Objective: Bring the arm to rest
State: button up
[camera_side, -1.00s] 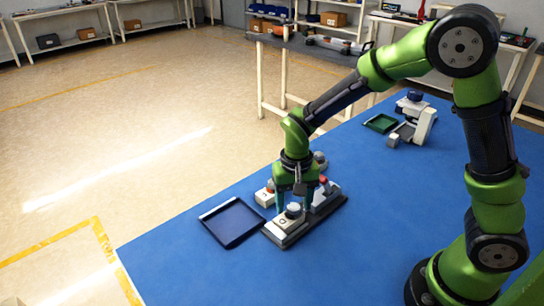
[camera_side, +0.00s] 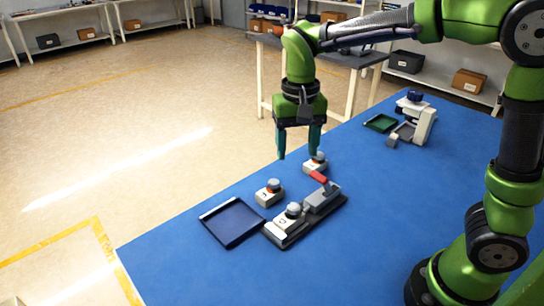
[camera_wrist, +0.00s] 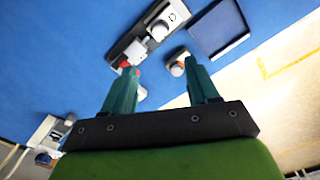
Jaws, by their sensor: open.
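My gripper (camera_side: 298,143) is raised above the back edge of the blue table (camera_side: 350,215), with its teal fingers spread apart and nothing between them. The open fingers also show in the wrist view (camera_wrist: 160,85). Below it, a grey fixture (camera_side: 308,213) with a red part (camera_side: 319,177) holds a white block with a round grey top (camera_side: 292,211). Two similar white blocks stand on the table beside it, one to the left (camera_side: 270,193) and one behind (camera_side: 315,163). My gripper touches none of them.
A dark blue tray (camera_side: 233,222) lies left of the fixture. A green tray (camera_side: 380,123) and a white device (camera_side: 415,119) stand at the far right of the table. A grey side table (camera_side: 340,60) is behind. The middle of the blue table is clear.

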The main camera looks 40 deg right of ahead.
jog(key=shift+r, duration=0.6)
jog(key=s+d+r+n+t+y, duration=0.1)
jog(key=s+d+t, duration=0.1)
jog(key=s, duration=0.4)
jog(key=s+d+r+n+t+y, duration=0.1)
jog(key=s+d+t, duration=0.1)
jog(key=s+t, duration=0.3)
jog(key=shift+s, duration=1.05)
